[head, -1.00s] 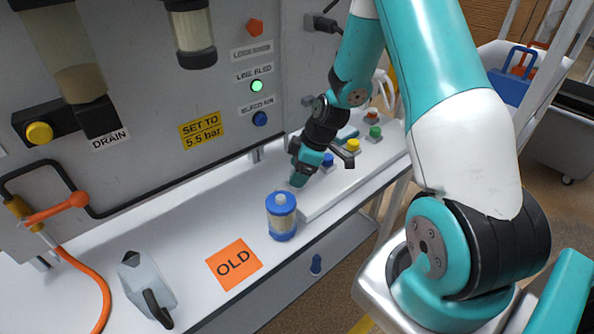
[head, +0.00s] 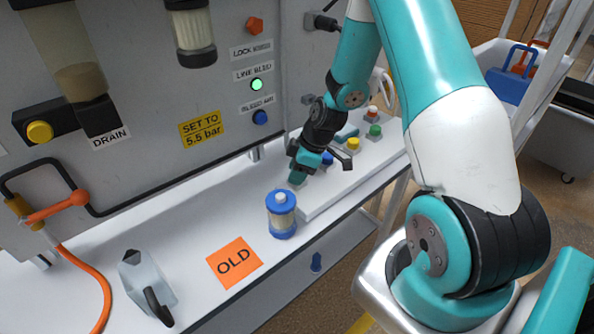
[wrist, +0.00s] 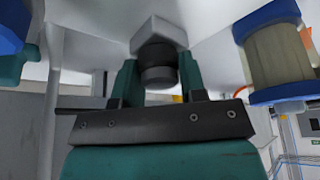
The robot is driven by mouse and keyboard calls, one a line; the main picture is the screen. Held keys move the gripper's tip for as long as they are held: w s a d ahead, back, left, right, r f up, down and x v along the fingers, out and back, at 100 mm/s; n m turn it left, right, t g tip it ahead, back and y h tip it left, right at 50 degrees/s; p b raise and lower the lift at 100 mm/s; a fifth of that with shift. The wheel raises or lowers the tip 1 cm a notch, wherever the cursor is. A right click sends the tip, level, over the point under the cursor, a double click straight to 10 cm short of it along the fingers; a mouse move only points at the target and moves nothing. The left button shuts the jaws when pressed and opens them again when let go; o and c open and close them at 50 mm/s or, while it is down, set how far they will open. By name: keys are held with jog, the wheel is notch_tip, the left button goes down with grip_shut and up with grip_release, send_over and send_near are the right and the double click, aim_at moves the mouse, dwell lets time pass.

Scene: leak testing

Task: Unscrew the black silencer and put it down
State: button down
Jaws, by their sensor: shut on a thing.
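In the wrist view the black silencer (wrist: 158,66) is a short dark cylinder against a light grey block (wrist: 159,33). The teal fingers of my gripper (wrist: 158,78) stand on both sides of it, shut on it. The silencer still touches the block in this view; whether its thread is engaged I cannot tell. In the head view my gripper (head: 298,177) is low at the left end of the white raised ledge (head: 318,198). The silencer is hidden there behind the gripper.
A clear canister with blue ends (head: 281,221) stands close in front of my gripper. Blue, yellow (head: 352,144), green and red knobs line the ledge to the right. An orange OLD mat (head: 215,262) lies bare on the bench.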

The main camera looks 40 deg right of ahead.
jog(key=c, duration=1.1)
grip_release()
jog(key=shift+n, duration=0.4)
jog(key=o, duration=0.8)
jog(key=shift+r+p, duration=1.2)
jog(key=shift+r, duration=0.6)
jog(key=shift+f, duration=0.1)
